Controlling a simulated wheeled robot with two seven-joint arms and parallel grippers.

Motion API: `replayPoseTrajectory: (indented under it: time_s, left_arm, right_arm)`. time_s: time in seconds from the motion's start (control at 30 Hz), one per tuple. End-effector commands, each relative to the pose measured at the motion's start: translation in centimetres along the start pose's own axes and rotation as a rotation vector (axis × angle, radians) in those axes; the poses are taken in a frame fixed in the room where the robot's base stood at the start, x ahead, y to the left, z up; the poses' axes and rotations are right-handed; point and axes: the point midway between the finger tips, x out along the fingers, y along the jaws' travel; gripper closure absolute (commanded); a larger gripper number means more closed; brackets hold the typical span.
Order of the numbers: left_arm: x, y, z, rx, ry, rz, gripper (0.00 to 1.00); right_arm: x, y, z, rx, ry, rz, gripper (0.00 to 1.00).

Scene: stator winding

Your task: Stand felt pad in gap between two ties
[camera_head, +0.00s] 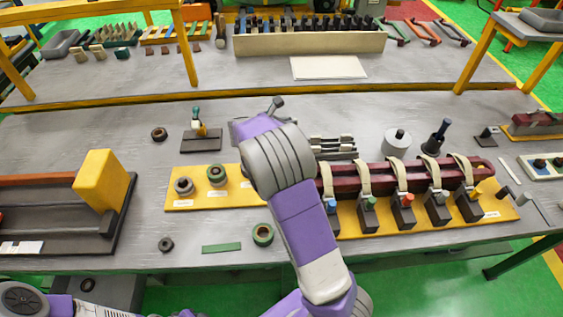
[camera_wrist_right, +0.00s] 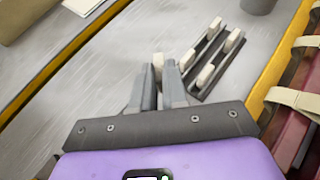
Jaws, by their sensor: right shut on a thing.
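My right gripper (camera_wrist_right: 160,82) is shut on a pale felt pad (camera_wrist_right: 158,62), whose top shows between the fingers in the right wrist view. In the head view my own right arm hides the fingers and the held pad. More felt pads stand in a dark rack (camera_wrist_right: 222,58) just right of the gripper; this rack (camera_head: 334,155) also shows in the head view. Several cream ties (camera_head: 398,173) wrap a dark red bar (camera_head: 380,178), with gaps between them. The held pad is apart from the bar. My left gripper is not in view.
A yellow base (camera_head: 350,222) with black blocks and coloured tops lies along the bar's front. A grey cylinder (camera_head: 397,142) and a dark peg stand (camera_head: 435,140) are behind the bar. Green tape roll (camera_head: 263,234) lies in front.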

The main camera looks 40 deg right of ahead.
Motion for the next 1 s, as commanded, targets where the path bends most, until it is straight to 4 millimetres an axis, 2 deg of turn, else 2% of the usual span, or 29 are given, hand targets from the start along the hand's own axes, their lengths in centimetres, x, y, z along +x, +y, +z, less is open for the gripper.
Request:
replayPoseTrajectory:
  time_s: [0.3, 0.53, 0.7, 1.0]
  left_arm:
    - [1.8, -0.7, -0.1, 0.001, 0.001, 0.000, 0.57]
    - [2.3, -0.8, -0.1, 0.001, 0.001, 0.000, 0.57]
    - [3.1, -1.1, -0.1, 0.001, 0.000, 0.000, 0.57]
    - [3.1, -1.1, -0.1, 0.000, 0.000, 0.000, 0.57]
  right_arm:
    - [2.6, 0.0, -4.9, -0.004, 0.000, -0.001, 1.00]
    - [3.5, 0.0, -6.5, -0.003, -0.001, -0.001, 1.00]
    - [4.6, 0.0, -8.7, -0.005, -0.001, 0.000, 1.00]
    - [4.8, 0.0, -8.9, -0.001, -0.001, 0.001, 1.00]
